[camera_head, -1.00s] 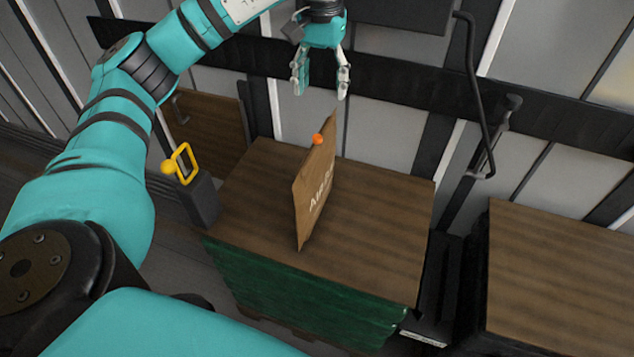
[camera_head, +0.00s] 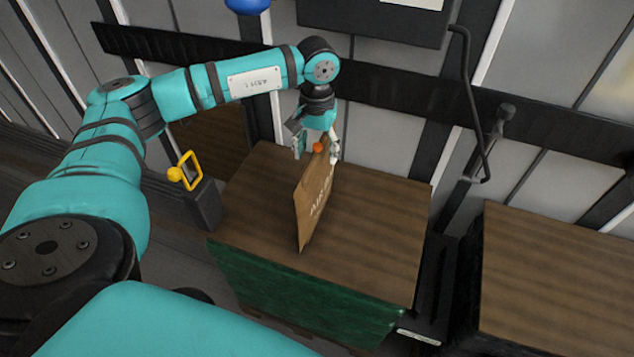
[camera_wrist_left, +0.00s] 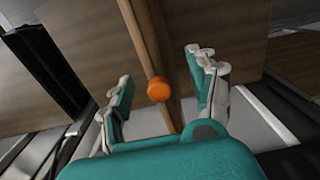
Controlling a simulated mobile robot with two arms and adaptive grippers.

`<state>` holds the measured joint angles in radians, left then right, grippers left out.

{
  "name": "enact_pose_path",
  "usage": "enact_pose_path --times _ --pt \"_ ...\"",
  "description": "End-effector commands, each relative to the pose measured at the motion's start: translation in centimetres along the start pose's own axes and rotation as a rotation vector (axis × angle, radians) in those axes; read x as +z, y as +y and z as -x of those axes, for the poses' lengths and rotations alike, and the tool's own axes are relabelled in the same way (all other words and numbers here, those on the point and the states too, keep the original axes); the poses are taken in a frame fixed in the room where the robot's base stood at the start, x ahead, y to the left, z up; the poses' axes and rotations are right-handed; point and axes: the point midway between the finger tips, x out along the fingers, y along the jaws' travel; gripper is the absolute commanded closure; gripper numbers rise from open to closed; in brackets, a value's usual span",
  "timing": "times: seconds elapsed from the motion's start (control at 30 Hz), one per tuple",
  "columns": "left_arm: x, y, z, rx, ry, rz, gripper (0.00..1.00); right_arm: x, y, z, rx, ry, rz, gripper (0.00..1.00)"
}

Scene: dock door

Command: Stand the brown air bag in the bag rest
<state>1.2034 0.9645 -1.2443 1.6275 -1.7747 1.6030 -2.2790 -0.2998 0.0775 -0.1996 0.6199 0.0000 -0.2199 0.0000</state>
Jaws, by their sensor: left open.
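The brown air bag (camera_head: 314,203) stands on edge, upright, on the wooden top of a green-sided crate (camera_head: 370,215). It has white lettering and an orange knob (camera_head: 318,147) near its upper far end. My left gripper (camera_head: 317,155) is open, pointing down, with its fingers on either side of the bag's upper far end. In the left wrist view the orange knob (camera_wrist_left: 158,89) and the bag's thin edge (camera_wrist_left: 150,45) lie between the two open fingers (camera_wrist_left: 160,85), with gaps on both sides. I cannot make out a bag rest for certain. My right gripper is not in view.
A dark post with a yellow loop handle (camera_head: 190,170) stands at the crate's left. Another wooden-topped stack (camera_head: 560,280) is at the right. A dark rail and a bent black bar (camera_head: 470,110) are on the wall behind. The crate top right of the bag is clear.

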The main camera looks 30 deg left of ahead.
Motion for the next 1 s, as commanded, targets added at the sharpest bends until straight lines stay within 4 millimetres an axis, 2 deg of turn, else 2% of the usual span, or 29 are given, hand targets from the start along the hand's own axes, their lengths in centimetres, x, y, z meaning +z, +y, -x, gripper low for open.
enact_pose_path --times 0.23,0.7,1.0 --pt "-0.04 0.01 -0.22 0.0 0.001 0.0 0.4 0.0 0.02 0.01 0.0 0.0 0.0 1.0" --pt "-0.05 0.01 -0.18 0.0 0.001 0.0 1.0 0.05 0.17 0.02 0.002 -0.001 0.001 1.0" --pt "-0.08 0.02 -0.11 0.001 0.003 0.0 1.0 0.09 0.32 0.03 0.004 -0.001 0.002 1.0"
